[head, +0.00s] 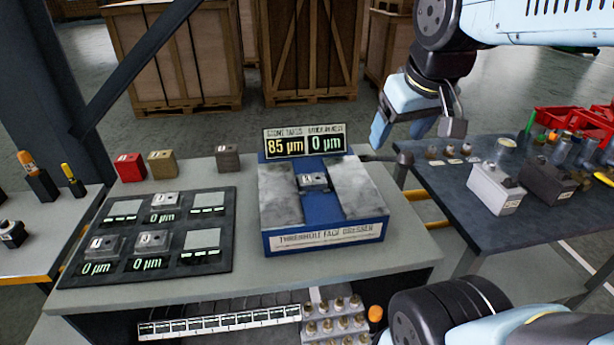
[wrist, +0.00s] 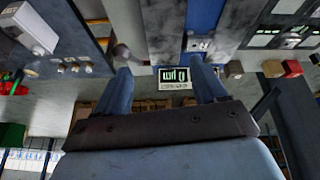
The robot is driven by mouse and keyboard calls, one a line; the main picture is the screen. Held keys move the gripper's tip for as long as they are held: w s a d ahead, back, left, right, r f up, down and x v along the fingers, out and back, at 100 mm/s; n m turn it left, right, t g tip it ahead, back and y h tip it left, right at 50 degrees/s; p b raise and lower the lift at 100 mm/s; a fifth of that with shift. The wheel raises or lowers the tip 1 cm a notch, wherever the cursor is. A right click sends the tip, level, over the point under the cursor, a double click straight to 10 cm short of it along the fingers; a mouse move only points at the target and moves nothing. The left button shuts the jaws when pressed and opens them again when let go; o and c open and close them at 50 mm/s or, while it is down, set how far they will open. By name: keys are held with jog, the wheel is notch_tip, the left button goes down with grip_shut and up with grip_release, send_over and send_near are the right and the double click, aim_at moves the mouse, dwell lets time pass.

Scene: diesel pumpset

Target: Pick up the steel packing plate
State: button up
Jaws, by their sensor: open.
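A small grey-brown block (head: 228,157) stands at the back of the grey bench, left of the display; it may be the steel packing plate, but its label is too small to read. It also shows in the wrist view (wrist: 233,69). A small metal piece (head: 313,181) sits in the blue channel of the face dresser, and similar pieces lie on the dark board, so I cannot tell for certain which is the plate. My gripper (head: 418,132) is open and empty, above and right of the dresser's back. Its two blue fingers (wrist: 165,85) stand apart in the wrist view.
The blue dresser (head: 325,237) has grey side blocks and a display (head: 305,142) reading 85 µm and 0 µm. A red block (head: 131,167) and a tan block (head: 163,164) stand left. The dark board (head: 78,270) lies at left. A cluttered dark table (head: 445,195) stands right.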

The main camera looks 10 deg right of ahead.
jog(key=shift+o, duration=0.9)
jog(key=w+a+f+n+g+h, duration=0.1)
jog(key=w+a+n+g, duration=0.2)
jog(key=w+a+n, duration=0.3)
jog(key=w+n, duration=0.2)
jog(key=w, duration=0.2)
jog(key=shift+w+f+n, duration=0.2)
jog(key=shift+f+n, duration=0.05)
jog(key=shift+n, duration=0.05)
jog(key=n+g+h, duration=0.2)
jog(key=n, duration=0.6)
send_over(312, 179)
jog(key=a, duration=0.2)
jog(key=a+x, duration=0.1)
jog(key=x, duration=0.3)
jog(key=a+x, duration=0.1)
jog(key=x, duration=0.3)
jog(key=a+x, duration=0.1)
jog(key=x, duration=0.4)
jog(key=shift+w+f, duration=0.3)
jog(key=shift+f, duration=0.15)
jog(key=shift+s+x, duration=0.2)
jog(key=shift+x, duration=2.65)
jog(key=shift+c, duration=0.5)
